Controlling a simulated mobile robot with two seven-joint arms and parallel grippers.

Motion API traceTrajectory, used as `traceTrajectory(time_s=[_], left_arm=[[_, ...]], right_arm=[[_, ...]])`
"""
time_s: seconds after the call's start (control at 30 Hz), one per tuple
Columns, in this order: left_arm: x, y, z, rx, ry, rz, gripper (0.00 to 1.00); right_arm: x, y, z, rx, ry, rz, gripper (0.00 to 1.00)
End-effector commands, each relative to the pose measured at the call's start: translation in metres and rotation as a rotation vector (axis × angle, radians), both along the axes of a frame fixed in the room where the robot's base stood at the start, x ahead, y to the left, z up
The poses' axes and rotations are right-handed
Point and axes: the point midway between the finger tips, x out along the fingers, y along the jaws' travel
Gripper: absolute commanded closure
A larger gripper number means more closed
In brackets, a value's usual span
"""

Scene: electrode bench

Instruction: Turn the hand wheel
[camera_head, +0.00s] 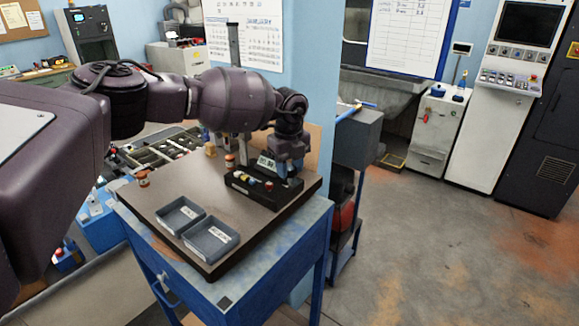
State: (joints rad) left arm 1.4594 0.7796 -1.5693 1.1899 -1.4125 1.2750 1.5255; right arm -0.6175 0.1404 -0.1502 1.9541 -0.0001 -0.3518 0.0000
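My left gripper (291,172) points down at the right end of a black device (262,195) on the dark bench top. The device carries a white label plate and small white, yellow and red knobs. I cannot make out a hand wheel; the gripper and wrist cover that end of the device. The fingertips are too small and too hidden to tell whether they are open, shut, or touching anything. My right gripper is not in view.
Two grey trays (211,238) lie at the front of the bench top (165,195). Small brown jars (143,179) stand at its left edge and back. A wooden block (210,150) is behind. A blue-walled pillar rises behind the bench; the floor at right is open.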

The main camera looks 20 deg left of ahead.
Motion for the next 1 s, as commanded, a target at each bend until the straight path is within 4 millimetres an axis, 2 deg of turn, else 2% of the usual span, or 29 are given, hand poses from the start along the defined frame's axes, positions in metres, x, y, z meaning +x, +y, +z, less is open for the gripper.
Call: traceTrajectory(time_s=[0.27, 0.47, 1.0], left_arm=[[0.0, 0.0, 0.0, 0.0, 0.0, -0.019, 0.87], [0.0, 0.0, -0.001, -0.001, -0.001, -0.1, 0.87], [0.0, 0.0, -0.002, -0.002, 0.001, -0.575, 0.87]], right_arm=[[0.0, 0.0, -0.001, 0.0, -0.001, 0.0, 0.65], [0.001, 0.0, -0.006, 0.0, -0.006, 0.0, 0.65], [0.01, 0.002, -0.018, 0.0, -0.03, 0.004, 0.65]])
